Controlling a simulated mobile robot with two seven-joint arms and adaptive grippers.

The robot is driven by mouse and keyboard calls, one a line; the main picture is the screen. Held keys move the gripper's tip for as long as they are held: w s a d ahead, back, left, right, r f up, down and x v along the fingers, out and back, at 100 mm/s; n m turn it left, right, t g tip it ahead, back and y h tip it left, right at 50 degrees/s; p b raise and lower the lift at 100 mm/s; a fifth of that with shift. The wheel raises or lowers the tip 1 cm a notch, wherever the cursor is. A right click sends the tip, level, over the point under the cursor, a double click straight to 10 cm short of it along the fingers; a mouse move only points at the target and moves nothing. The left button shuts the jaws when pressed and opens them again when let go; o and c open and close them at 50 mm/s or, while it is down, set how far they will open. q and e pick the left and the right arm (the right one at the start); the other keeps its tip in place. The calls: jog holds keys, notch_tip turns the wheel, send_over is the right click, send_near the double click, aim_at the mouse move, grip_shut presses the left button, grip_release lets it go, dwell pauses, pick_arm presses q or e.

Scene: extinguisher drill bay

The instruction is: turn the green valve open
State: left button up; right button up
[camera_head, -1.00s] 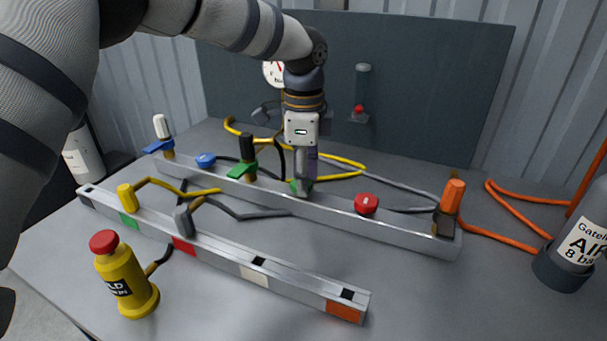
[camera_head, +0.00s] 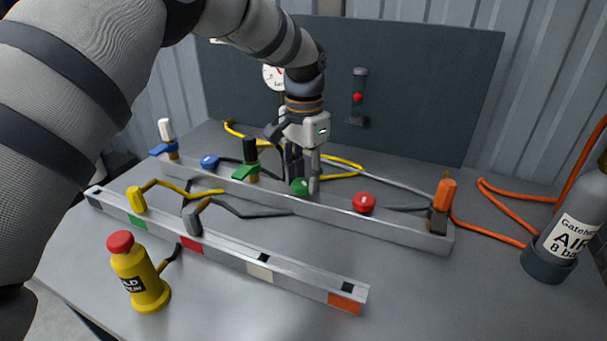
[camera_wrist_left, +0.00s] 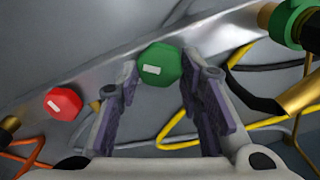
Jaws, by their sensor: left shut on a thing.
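The green valve (camera_head: 299,187) is a round knob on the rear metal rail, between the blue knob (camera_head: 209,161) and the red knob (camera_head: 365,203). My left gripper (camera_head: 303,180) points down over it, fingers on either side. In the left wrist view, the green knob (camera_wrist_left: 160,65) sits between the fingertips, its white mark nearly crosswise. The left gripper is shut on the knob, which stays on the rail. The red knob (camera_wrist_left: 63,103) shows to the left there. My right gripper is not in view.
A flow tube with a red ball (camera_head: 358,97) and a gauge (camera_head: 273,77) are on the back panel.

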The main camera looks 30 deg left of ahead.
aim_at(303, 181)
pick_arm(q)
jog(key=n, duration=0.3)
jog(key=shift+n, duration=0.4)
jog(key=shift+a+f+n, duration=0.1)
jog(key=shift+a+n, duration=0.05)
jog(key=shift+n, duration=1.65)
jog(key=o, duration=1.2)
jog(key=shift+c, duration=0.2)
notch_tip(303, 181, up, 12)
